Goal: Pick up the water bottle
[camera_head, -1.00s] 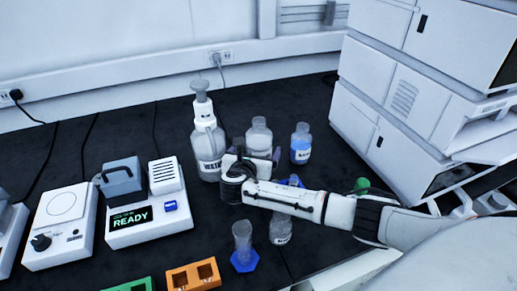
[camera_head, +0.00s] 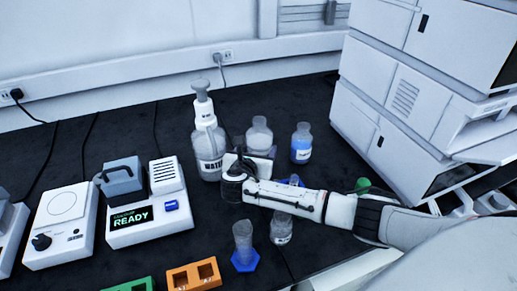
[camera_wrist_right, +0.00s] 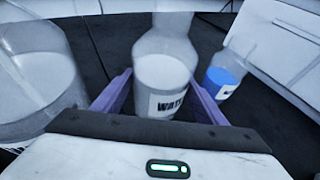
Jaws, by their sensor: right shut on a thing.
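The water bottle (camera_head: 259,135) is a clear, upright bottle with pale liquid, behind my right gripper in the head view. In the right wrist view, the water bottle (camera_wrist_right: 164,72) stands between the two purple fingers, its "WAT…" label facing me. My right gripper (camera_head: 257,156) is shut on it; it also shows in the right wrist view (camera_wrist_right: 158,97). The bottle's lower part is hidden by the gripper in the head view, and I cannot see clearance under it. My left gripper is not in view.
A large pump bottle (camera_head: 209,150) stands close left of the water bottle, and a blue-liquid bottle (camera_head: 301,148) to its right. A clear bottle (camera_head: 281,231) and blue-footed cylinder (camera_head: 244,250) are nearer. White instrument stacks (camera_head: 395,120) stand right; bench devices (camera_head: 146,213) stand left.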

